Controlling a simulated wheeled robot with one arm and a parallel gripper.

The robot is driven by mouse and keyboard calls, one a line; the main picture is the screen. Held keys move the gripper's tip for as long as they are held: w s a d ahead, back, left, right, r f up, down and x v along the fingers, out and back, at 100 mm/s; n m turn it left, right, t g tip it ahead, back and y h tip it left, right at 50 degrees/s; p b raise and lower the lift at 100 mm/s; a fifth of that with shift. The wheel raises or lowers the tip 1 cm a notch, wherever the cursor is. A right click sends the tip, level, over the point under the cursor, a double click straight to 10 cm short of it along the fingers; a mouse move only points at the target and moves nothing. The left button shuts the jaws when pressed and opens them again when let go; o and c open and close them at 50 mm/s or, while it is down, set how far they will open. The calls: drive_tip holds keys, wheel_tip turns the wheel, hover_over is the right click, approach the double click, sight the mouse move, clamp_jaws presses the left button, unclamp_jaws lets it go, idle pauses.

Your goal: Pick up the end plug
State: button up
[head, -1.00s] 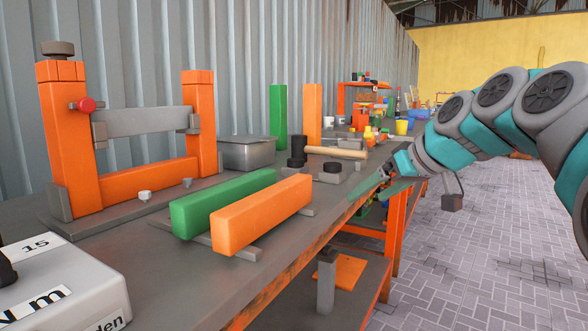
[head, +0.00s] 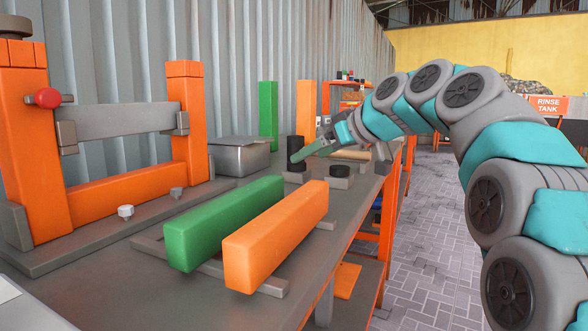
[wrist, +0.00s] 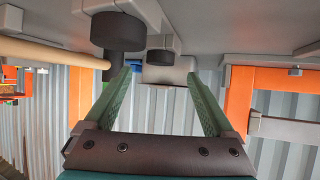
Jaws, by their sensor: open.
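Two short black cylinders that look like end plugs sit on small grey blocks on the bench. The wrist view shows the scene upside down, with a large near plug (wrist: 118,32) and a smaller, farther plug (wrist: 160,57). I cannot tell which one the task means. My gripper (head: 296,157), with green fingers, is open and empty above the bench. In the wrist view, the farther plug lies beyond and between my fingertips (wrist: 159,72).
A mallet with a wooden handle (wrist: 45,52) and black head (head: 296,145) lies close by. Orange (head: 280,240) and green (head: 225,222) bars lie nearer. A grey metal box (head: 240,158) and an orange frame (head: 186,125) stand left. Clear floor lies right.

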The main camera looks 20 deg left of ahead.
sight(301, 163)
drive_tip(key=x, duration=0.5)
clamp_jaws()
idle(0.7)
